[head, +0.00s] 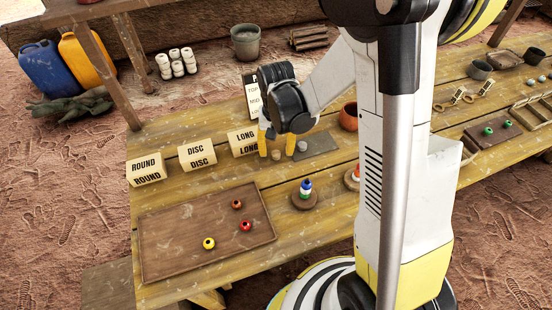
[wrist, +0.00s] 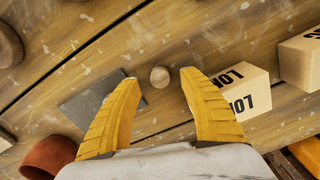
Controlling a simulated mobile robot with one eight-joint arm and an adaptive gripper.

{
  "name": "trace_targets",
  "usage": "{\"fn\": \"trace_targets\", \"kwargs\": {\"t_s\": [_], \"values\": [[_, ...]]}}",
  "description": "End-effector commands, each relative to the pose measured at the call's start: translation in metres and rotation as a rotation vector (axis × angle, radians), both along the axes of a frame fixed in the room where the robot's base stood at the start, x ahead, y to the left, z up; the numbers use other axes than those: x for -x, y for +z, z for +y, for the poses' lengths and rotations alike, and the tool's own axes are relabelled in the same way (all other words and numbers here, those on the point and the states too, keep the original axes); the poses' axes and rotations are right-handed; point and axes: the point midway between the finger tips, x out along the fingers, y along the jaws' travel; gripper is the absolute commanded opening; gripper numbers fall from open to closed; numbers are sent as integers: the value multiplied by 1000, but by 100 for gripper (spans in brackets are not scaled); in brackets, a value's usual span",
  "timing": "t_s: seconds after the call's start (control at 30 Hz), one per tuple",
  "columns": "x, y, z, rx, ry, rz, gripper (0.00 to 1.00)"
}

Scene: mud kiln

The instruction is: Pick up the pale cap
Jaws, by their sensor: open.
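The pale cap (wrist: 160,77) is a small round tan piece on the table planks in the wrist view, between my fingertips with a gap on both sides. In the head view the cap (head: 276,154) shows low between my yellow fingers. My gripper (head: 277,147) is open and points down over it. In the wrist view my gripper (wrist: 160,80) has one finger on each side of the cap, touching neither side as far as I can see. How high the fingertips are above the planks is hard to tell.
The LONG block (head: 243,143) stands close on the left. An orange pot (head: 348,117) and a ring stack (head: 305,192) are nearby. A brown tray (head: 180,258) holds beads.

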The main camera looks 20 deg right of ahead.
Motion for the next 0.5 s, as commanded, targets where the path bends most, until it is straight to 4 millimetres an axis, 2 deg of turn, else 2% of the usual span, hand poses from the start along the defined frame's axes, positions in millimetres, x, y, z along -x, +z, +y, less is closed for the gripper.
{"fn": "trace_targets", "kwargs": {"t_s": [0.03,0.1,0.3,0.37,0.4,0.43,0.5], "values": [[0,-11,0,0,0,0,50],[0,-15,0,0,1,0,50],[0,-13,1,0,1,0,50],[0,-13,1,0,1,0,34],[0,-13,1,0,1,0,21],[0,-13,1,0,1,0,13],[0,-13,1,0,1,0,12]]}}
